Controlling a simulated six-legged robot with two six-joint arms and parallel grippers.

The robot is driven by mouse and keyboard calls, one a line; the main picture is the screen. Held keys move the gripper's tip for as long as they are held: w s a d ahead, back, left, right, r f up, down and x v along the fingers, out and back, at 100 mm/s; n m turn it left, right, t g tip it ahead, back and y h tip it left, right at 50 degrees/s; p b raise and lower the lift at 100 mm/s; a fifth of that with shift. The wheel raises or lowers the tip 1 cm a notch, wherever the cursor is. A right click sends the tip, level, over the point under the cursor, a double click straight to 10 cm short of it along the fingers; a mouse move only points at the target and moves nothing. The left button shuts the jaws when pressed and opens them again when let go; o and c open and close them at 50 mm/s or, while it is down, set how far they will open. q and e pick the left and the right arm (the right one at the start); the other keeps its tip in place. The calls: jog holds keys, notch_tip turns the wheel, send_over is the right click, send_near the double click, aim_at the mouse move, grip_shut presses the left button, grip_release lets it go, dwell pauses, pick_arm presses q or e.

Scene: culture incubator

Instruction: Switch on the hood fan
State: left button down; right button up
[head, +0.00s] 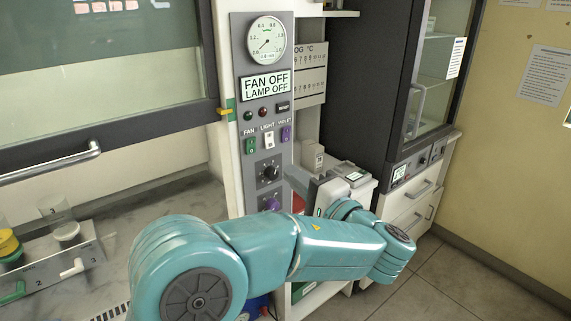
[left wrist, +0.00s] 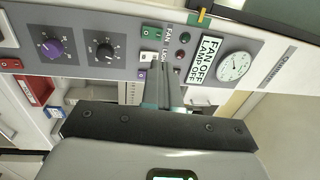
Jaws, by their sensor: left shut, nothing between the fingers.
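The grey hood control panel (head: 244,190) stands in the middle of the head view. Its display (head: 266,86) reads FAN OFF, LAMP OFF. The green fan switch (head: 250,146) is at the left of a row, beside the white light switch (head: 268,140) and the purple violet switch (head: 286,134). In the left wrist view the panel appears turned sideways, with the display (left wrist: 208,60) and the white switch (left wrist: 148,57) near the fingertips. My left gripper (head: 291,173) is shut and empty, in front of the panel, right of and below the fan switch. Contact cannot be told.
A black knob (head: 270,173) and a purple knob (head: 271,205) sit below the switches. A gauge (head: 266,40) is above the display. The hood sash with its handle (head: 50,165) is at left. A rack of cups (head: 50,262) stands on the worktop. A dark incubator cabinet (head: 365,90) stands right.

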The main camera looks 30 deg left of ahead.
aim_at(252, 141)
pick_arm(q)
jog(key=p+x, duration=0.4)
jog(key=x, duration=0.7)
jog(key=shift+a+r, duration=0.15)
jog(key=shift+a, duration=0.1)
jog(key=shift+w+a, duration=0.2)
jog(key=shift+a, duration=0.2)
jog(key=shift+a, duration=0.2)
jog(key=shift+d, duration=0.1)
